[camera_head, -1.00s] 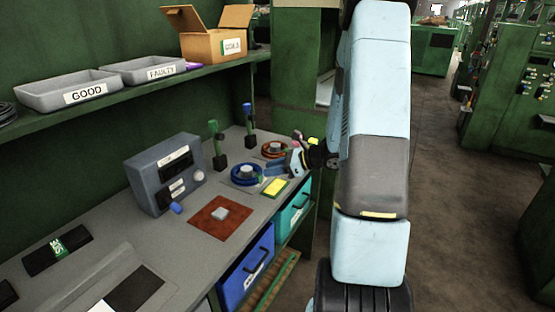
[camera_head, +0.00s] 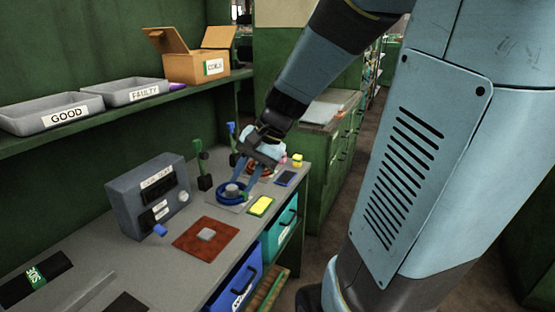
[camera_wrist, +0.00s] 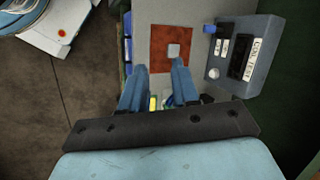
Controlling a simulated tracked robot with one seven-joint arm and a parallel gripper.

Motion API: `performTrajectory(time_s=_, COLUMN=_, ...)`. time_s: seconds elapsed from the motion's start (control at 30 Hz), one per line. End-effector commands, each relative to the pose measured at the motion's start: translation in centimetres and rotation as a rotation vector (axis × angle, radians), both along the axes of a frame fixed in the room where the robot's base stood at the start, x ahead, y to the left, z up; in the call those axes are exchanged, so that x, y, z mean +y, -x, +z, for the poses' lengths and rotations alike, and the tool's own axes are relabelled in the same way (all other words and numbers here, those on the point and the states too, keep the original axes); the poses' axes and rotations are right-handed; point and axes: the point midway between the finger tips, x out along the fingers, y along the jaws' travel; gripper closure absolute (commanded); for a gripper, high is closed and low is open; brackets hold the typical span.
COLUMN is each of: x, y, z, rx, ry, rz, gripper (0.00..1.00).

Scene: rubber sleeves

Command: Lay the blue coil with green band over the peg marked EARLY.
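A blue coil (camera_head: 225,197) lies flat around a grey hub on a pale pad near the bench's right end. I cannot make out a green band on it. My gripper (camera_head: 247,181) points down just behind and above the coil, fingers apart. In the wrist view its blue fingers (camera_wrist: 160,72) are spread with a gap between them, and the gripper body hides most of what lies below. A red coil (camera_head: 268,172) is partly hidden behind my gripper. No peg marking EARLY is readable.
Upright green (camera_head: 202,165) and blue (camera_head: 231,132) items stand behind the coil. A grey box (camera_head: 150,200), a red-brown mat (camera_head: 192,245) and a yellow pad (camera_head: 261,206) are nearby. Grey trays marked GOOD (camera_head: 20,118) and FAULTY (camera_head: 118,91) are on the shelf.

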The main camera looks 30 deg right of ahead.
Motion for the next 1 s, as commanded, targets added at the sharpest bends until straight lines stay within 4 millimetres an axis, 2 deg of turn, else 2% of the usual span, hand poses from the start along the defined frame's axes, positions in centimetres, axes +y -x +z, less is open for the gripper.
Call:
performTrajectory(time_s=0.2, x=-0.6, y=3.9, z=2.9, rx=-0.164, ry=0.226, rz=0.199, gripper=0.70)
performTrajectory(time_s=0.5, x=-2.4, y=8.1, z=6.4, rx=-0.371, ry=0.519, rz=0.417, gripper=0.70)
performTrajectory(time_s=0.7, x=-2.9, y=9.4, z=7.7, rx=-0.445, ry=0.625, rz=0.483, gripper=0.70)
performTrajectory(time_s=1.0, x=-3.1, y=9.6, z=7.9, rx=-0.457, ry=0.646, rz=0.496, gripper=0.70)
